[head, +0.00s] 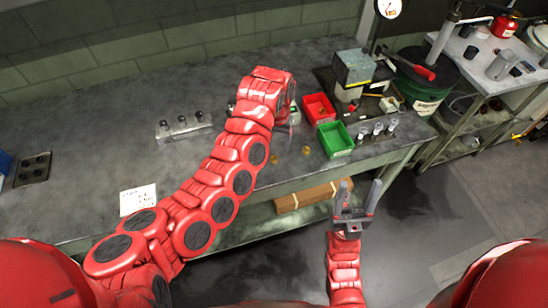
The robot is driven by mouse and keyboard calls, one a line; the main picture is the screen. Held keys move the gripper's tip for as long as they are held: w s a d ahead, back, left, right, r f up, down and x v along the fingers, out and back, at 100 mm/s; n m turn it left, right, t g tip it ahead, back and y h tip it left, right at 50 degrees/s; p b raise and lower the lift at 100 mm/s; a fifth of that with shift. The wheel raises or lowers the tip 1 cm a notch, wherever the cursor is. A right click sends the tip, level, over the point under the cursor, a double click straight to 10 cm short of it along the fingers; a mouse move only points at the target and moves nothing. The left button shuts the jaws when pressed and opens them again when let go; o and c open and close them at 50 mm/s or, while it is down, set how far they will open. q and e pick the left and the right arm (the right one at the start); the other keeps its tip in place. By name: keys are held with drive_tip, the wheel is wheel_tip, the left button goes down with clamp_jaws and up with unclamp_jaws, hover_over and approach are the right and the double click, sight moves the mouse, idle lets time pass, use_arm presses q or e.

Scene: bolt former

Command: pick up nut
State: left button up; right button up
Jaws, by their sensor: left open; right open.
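Two small brass-coloured pieces, which look like nuts, lie on the grey workbench (100,110). My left gripper (291,122) is over the bench, left of the bins and beyond the nuts. It is open, but my red wrist hides most of it. My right gripper (356,205) is open and empty, fingers upward, in front of the bench edge and below its top.
A red bin (319,107) and a green bin (335,139) stand right of my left gripper. A machine (352,70) is behind them. Several bolts (377,129) stand at the right, and a rack (185,127) is at the left. A paper note (138,199) lies at the front left.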

sight(274, 159)
use_arm(q)
drive_tip(key=shift+a+f, duration=0.1)
drive_tip(key=shift+f, duration=0.1)
drive_tip(key=f+p, duration=0.3)
drive_tip(key=f, duration=0.1)
drive_tip(key=shift+a+f, duration=0.15)
drive_tip(key=shift+a, duration=0.05)
drive_tip(key=shift+f, duration=0.2)
clamp_jaws()
